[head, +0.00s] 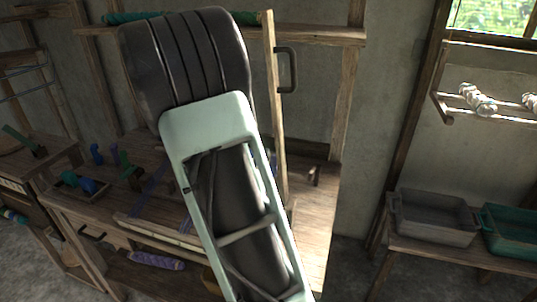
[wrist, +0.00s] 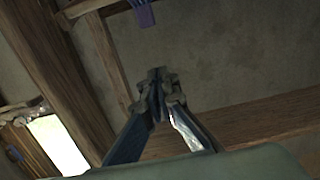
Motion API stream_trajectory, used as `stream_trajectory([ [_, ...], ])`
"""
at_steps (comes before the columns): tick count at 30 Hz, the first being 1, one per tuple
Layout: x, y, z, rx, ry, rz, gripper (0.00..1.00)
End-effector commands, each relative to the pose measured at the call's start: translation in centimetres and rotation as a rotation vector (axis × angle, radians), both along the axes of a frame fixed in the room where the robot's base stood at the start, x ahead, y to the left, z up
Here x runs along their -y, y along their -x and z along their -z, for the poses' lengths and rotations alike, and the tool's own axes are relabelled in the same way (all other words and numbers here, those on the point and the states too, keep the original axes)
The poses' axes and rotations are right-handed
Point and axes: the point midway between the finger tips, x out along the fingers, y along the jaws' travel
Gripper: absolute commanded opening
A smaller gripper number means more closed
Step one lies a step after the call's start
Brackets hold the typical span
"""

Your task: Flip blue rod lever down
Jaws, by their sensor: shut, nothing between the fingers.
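On the loom's wooden bench in the head view are a small upright blue piece (head: 97,154) and another blue piece (head: 88,186) in a shallow tray. I cannot tell whether either is the blue rod lever. My gripper (wrist: 157,78) is shut and empty in the wrist view, pointing toward the wall and roof beams. A small purple-blue piece (wrist: 145,14) shows beyond its tips at the top edge; I cannot tell what it is. My arm covers the middle of the loom in the head view and hides my gripper there.
A wooden post with a dark handle (head: 287,70) stands just right of my arm. Green pieces (head: 130,170) stand on the bench. A grey bin (head: 432,218) and a green bin (head: 510,231) sit on a side bench at right. A beam (wrist: 250,122) crosses beside my gripper.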

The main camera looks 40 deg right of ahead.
Motion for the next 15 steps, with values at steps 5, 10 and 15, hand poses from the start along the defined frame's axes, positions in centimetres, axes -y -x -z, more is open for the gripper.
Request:
stream_trajectory([
  [5, 0.3, -0.2, 0.0, 0.0, 0.0, -0.001, 0.0],
  [10, 2.1, -1.3, 0.2, -0.001, 0.001, 0.002, 0.0],
  [15, 5.1, -3.3, 0.6, 0.0, 0.001, 0.002, 0.0],
])
